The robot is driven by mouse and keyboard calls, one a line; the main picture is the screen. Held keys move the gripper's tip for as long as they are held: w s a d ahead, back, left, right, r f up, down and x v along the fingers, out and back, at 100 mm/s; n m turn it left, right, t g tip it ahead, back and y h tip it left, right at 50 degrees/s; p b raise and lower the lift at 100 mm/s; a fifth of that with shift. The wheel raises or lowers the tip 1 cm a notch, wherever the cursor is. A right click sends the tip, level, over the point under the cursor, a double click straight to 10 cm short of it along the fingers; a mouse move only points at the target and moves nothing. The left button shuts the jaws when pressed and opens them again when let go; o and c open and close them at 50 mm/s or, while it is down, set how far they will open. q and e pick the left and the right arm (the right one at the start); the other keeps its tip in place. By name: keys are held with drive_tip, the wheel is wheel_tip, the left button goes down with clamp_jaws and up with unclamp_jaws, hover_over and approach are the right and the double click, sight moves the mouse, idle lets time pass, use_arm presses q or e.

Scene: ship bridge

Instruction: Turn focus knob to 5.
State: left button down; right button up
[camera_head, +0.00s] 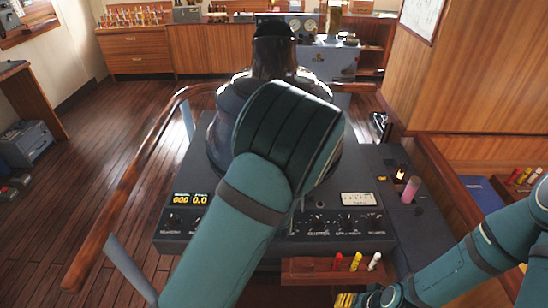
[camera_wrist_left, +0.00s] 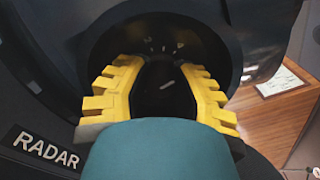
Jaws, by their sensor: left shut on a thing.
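In the left wrist view, the yellow fingers of my left gripper (camera_wrist_left: 164,92) are shut on a black knob (camera_wrist_left: 164,103), one on each side. A short white pointer mark shows on the knob's face, and small white marks lie on the dark panel above it. Their writing is too small to read. In the head view, my left arm hides this gripper and the knob. My right gripper (camera_head: 357,299) is at the bottom edge, only partly in view, below the console drawer. Its finger opening cannot be made out.
The dark radar unit (camera_head: 228,92) stands behind my left arm; its RADAR label (camera_wrist_left: 46,149) shows in the wrist view. The console (camera_head: 345,234) bears several other knobs and an orange display (camera_head: 190,199). A wooden rail (camera_head: 128,197) runs at left.

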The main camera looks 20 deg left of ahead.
use_arm(q)
drive_tip(key=shift+r+m+p, duration=0.15)
drive_tip(key=shift+m+p, duration=0.25)
drive_tip(key=shift+m, duration=0.3)
drive_tip(key=c, duration=0.7)
unclamp_jaws()
drive_tip(key=shift+w, duration=0.1)
drive_tip(key=v, duration=0.7)
drive_tip(key=shift+s, duration=0.3)
drive_tip(key=shift+d, duration=0.1)
